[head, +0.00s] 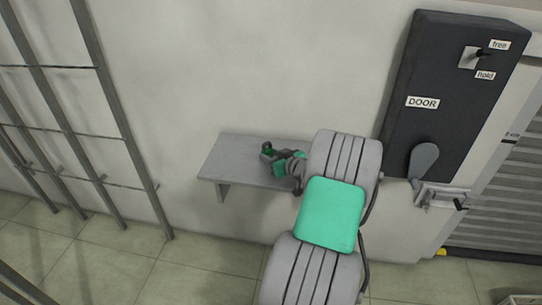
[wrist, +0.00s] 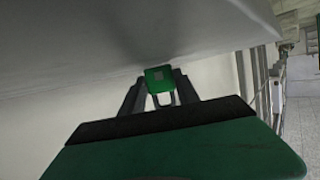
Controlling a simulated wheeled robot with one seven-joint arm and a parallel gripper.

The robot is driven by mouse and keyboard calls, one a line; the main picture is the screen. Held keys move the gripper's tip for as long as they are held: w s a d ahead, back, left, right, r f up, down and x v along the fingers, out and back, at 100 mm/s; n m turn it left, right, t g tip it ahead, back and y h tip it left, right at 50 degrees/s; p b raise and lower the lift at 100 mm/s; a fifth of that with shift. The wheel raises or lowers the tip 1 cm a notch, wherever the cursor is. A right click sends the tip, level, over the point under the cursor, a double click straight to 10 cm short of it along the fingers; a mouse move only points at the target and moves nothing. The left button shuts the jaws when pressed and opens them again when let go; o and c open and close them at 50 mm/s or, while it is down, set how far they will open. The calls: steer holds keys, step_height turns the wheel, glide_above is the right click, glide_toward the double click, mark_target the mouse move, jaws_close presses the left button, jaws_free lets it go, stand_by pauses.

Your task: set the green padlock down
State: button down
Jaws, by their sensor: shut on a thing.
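The green padlock (head: 267,146) shows small at the tip of my gripper (head: 269,154) in the head view, over the middle of the grey wall shelf (head: 228,158). In the wrist view the green body of the padlock (wrist: 159,78) shows with its grey shackle towards my gripper (wrist: 160,88). The two dark fingers stand either side of it, shut on it. I cannot tell whether the padlock touches the shelf. The right end of the shelf is hidden behind my arm.
Metal bars (head: 105,115) stand to the left of the shelf. On the right wall is a dark door panel (head: 440,140) with a small lever at the top and a grey handle (head: 424,160). The shelf's left part is bare.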

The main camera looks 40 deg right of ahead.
steer(key=shift+f, duration=0.2)
steer(key=c, duration=0.9)
jaws_free()
steer(key=shift+r, duration=0.15)
